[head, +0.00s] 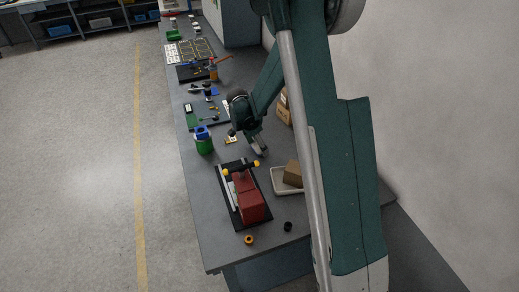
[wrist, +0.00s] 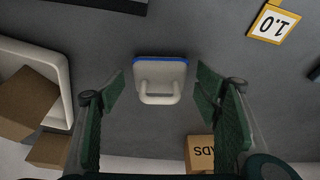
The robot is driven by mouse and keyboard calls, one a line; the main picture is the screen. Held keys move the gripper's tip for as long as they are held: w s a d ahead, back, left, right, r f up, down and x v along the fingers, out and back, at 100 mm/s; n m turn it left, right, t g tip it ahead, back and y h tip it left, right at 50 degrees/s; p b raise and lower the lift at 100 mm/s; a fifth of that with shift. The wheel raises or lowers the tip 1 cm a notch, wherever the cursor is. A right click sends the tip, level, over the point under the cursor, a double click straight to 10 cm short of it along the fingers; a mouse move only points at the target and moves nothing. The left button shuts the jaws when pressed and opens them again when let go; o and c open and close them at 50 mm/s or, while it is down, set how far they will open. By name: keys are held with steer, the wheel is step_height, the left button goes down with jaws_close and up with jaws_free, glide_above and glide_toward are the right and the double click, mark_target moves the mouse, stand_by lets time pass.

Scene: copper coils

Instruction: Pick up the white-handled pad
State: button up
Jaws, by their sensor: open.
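The white-handled pad (wrist: 160,65) lies on the grey bench in the wrist view. It is a pale block with a blue edge along its far side and a white loop handle facing the camera. My gripper (wrist: 162,90) is open, with one green finger to the left of the pad and one to the right, both apart from it. How high the fingers are above the pad I cannot tell. In the head view my gripper (head: 260,149) hangs over the bench, and I cannot make out the pad there.
A white tray (head: 288,190) holding a cardboard box (head: 293,172) stands close by. A red machine (head: 250,198) on a black base is nearer. A yellow-edged card marked 1.0 (wrist: 272,24) and a small box (wrist: 199,153) lie near the pad. A green container (head: 204,146) stands left.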

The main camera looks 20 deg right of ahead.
stand_by(0.5)
steer(key=c, duration=1)
steer(key=shift+r, duration=0.15)
steer(key=shift+r+p, duration=0.35)
steer(key=shift+r, duration=4.5)
